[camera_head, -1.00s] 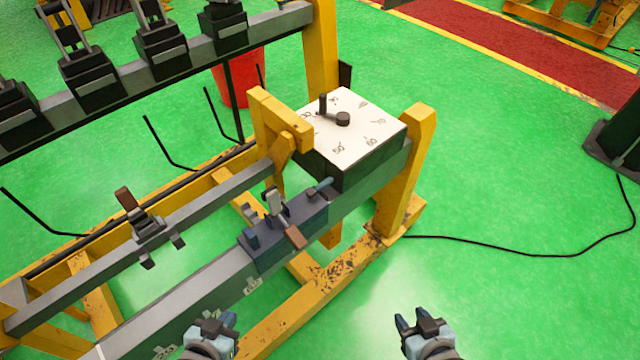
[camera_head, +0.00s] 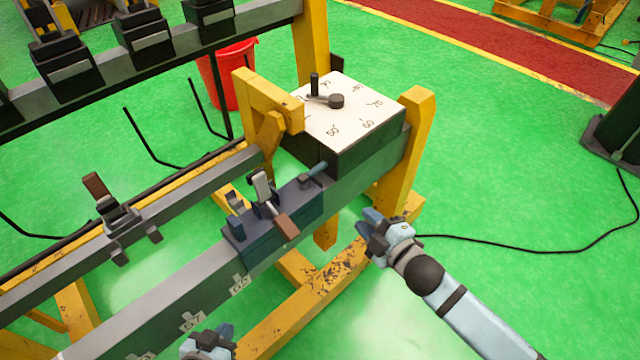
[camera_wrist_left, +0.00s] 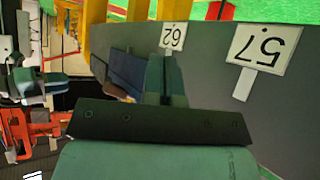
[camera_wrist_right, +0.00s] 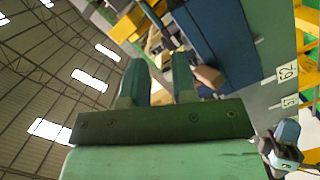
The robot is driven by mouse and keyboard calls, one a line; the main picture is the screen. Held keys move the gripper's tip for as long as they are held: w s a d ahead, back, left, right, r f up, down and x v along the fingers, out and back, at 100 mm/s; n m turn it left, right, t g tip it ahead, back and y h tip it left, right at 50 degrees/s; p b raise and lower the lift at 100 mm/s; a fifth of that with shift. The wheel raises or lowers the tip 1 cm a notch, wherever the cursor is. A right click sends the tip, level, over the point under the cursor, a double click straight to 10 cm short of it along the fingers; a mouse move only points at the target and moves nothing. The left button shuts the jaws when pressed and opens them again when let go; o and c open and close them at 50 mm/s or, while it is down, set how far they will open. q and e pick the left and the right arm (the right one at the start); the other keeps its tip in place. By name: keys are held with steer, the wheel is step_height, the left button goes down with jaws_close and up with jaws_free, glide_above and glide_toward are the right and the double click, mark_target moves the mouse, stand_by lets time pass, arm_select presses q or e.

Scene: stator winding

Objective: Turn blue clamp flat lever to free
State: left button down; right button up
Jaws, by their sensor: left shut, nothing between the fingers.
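The blue clamp (camera_head: 275,232) sits on the grey beam. It carries an upright pale metal lever (camera_head: 262,186), a brown-tipped handle (camera_head: 286,226) leaning toward me, and a small blue-tipped lever (camera_head: 317,169) at its right end. I cannot tell which is the flat lever. My right gripper (camera_head: 368,219) is open and empty, to the right of the clamp and apart from it. In the right wrist view its fingers (camera_wrist_right: 157,78) point toward the clamp's blue side (camera_wrist_right: 232,40) and brown handle (camera_wrist_right: 208,76). My left gripper (camera_head: 220,332) is shut and empty, below and left of the clamp.
A white-topped box (camera_head: 352,110) with a black crank stands behind the clamp. A yellow post (camera_head: 409,150) rises at its right. Another brown-handled clamp (camera_head: 118,212) sits on the rear rail. Number tags (camera_wrist_left: 265,48) mark the beam.

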mark_target(322, 170)
steer(key=w+a+n, duration=0.2)
steer(key=w+a, duration=0.1)
steer(key=w, duration=0.2)
steer(key=w+a+n+y+b, duration=0.1)
steer(key=w+a+n, duration=0.2)
steer(key=w, duration=0.2)
steer(key=w+a+r+n+y+b, duration=0.1)
steer(key=w+a+n, duration=0.1)
steer(key=w, duration=0.3)
steer(key=shift+a+g, duration=0.3)
steer(key=shift+a, duration=0.55)
steer(key=shift+w+a, duration=0.1)
steer(key=shift+w, duration=0.05)
steer(key=shift+c, duration=0.2)
jaws_close()
